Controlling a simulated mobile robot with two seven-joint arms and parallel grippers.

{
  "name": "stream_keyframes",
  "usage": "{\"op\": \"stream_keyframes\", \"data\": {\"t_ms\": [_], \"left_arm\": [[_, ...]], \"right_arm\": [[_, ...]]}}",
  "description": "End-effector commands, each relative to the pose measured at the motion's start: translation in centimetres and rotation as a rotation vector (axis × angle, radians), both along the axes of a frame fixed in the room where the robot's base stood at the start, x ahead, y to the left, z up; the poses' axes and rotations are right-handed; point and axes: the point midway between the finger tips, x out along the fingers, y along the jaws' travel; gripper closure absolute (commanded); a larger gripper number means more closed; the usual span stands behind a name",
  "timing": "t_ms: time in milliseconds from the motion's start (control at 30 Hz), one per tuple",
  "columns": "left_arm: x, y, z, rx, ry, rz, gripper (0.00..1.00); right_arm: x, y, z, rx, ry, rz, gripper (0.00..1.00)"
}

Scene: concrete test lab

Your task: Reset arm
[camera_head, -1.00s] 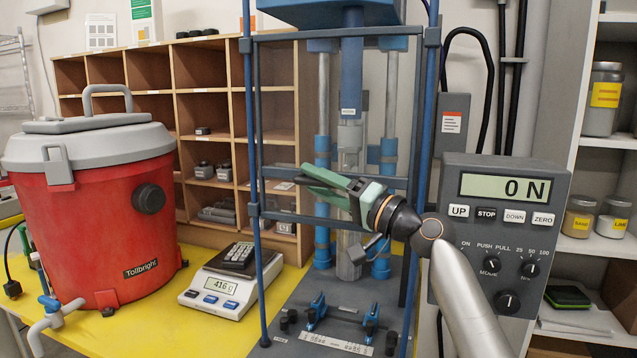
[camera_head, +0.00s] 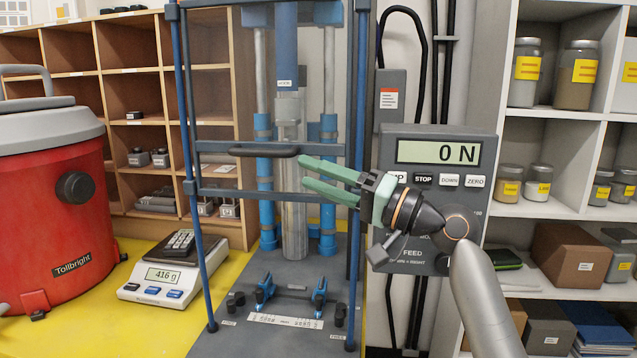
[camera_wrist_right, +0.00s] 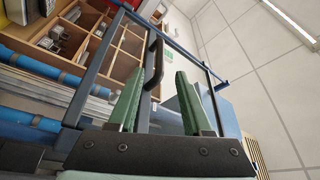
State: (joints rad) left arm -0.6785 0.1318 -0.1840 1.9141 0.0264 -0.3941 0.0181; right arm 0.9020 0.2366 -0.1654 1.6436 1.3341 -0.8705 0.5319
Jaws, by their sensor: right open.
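My right gripper (camera_head: 312,178) is open and empty, with green fingers pointing left in the head view. It is in front of the blue-framed test machine (camera_head: 183,150) and partly covers the control box (camera_head: 490,150), whose display reads 0 N. My left gripper is not in view.
A red vacuum drum (camera_head: 45,215) stands at left. Wooden pigeonholes (camera_head: 140,87) are behind. White shelves (camera_head: 560,115) with jars and boxes are at right.

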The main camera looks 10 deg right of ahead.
Motion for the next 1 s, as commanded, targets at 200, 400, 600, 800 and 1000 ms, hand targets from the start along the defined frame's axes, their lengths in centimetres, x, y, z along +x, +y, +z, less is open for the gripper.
{"op": "stream_keyframes", "data": {"t_ms": [200, 400, 600, 800, 1000], "left_arm": [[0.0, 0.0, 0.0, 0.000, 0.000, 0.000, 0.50], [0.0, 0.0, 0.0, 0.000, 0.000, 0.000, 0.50], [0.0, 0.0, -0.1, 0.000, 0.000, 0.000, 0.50], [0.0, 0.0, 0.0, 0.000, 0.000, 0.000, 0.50], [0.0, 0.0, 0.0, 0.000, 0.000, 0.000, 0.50]], "right_arm": [[-0.2, -0.2, 0.0, -0.001, 0.000, 0.001, 0.50], [-0.1, -0.1, -0.9, -0.017, 0.004, -0.004, 0.50], [-1.0, 0.6, -10.4, -0.202, 0.057, -0.056, 0.50], [-5.0, 0.1, -24.1, -0.517, 0.141, -0.116, 0.50], [-11.8, -2.2, -35.5, -0.830, 0.250, -0.137, 0.50]]}}
